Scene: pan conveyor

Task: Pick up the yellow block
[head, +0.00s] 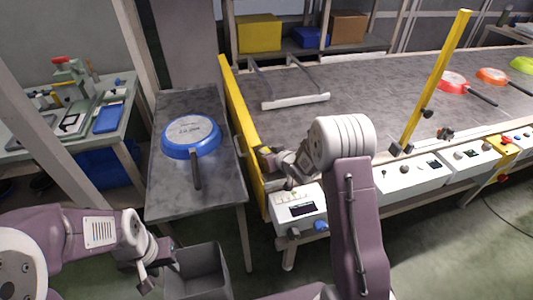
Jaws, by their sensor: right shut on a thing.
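A long yellow block (241,125), shaped like a bar, stands on edge across the left end of the grey conveyor. My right gripper (265,153) reaches over the conveyor's near left corner and is shut on the block's right side; its fingertips are small and partly hidden by my wrist. My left gripper (155,270) is low at the bottom left, open and empty, beside a grey bin.
A blue pan (190,137) lies on the metal side table (180,201) left of the block. The conveyor (375,95) carries a red pan (453,83) and an orange pan (492,76) at the right. A yellow post (437,75) and white control boxes (407,177) line its near edge. The grey bin (197,272) stands below.

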